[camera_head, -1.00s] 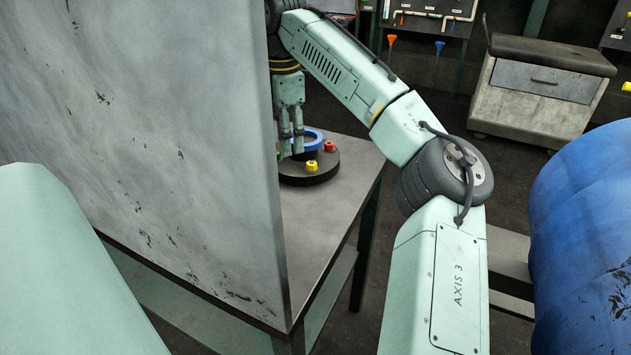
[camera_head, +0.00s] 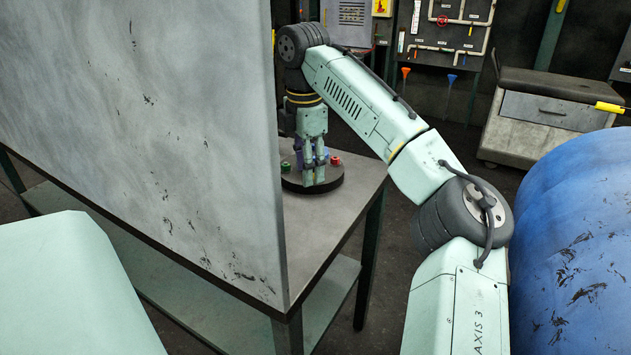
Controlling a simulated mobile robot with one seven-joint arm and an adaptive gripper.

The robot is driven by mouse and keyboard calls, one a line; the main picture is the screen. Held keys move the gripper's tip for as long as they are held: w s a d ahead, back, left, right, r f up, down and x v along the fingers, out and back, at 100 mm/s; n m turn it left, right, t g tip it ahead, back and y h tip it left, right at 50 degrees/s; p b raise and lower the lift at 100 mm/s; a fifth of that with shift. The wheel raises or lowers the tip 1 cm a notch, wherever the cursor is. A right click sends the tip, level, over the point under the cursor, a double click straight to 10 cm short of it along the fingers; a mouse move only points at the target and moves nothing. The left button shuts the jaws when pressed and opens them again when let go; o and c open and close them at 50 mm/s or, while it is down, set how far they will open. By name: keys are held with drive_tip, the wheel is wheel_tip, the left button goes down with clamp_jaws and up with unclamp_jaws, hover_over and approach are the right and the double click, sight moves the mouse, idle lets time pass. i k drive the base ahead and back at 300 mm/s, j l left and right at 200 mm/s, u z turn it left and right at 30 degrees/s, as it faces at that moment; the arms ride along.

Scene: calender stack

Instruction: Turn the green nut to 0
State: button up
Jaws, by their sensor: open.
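A round black base (camera_head: 328,183) sits on the grey table near its far right corner, partly hidden by the panel. A small green piece (camera_head: 286,166), likely the green nut, shows on the base's left side beside the panel edge. A red nut (camera_head: 336,160) is on the base's right side. My gripper (camera_head: 314,180) points down over the base with its fingers open, between the green and red pieces. Bluish purple parts (camera_head: 299,150) show behind the fingers, mostly hidden. No yellow nut is visible. I cannot tell whether the fingers touch anything.
A large grey upright panel (camera_head: 150,130) stands on the table (camera_head: 335,222) and hides the area left of my gripper. A big blue rounded object (camera_head: 580,240) is close on the right. A grey drawer cabinet (camera_head: 550,110) stands at the back right.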

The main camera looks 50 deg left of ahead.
sight(285, 168)
drive_tip(key=l, duration=0.1)
drive_tip(key=i+j, duration=0.15)
drive_tip(key=j, duration=0.25)
drive_tip(key=i+j, duration=0.1)
drive_tip(key=j, duration=0.3)
drive_tip(key=i+j, duration=0.15)
drive_tip(key=j, duration=0.3)
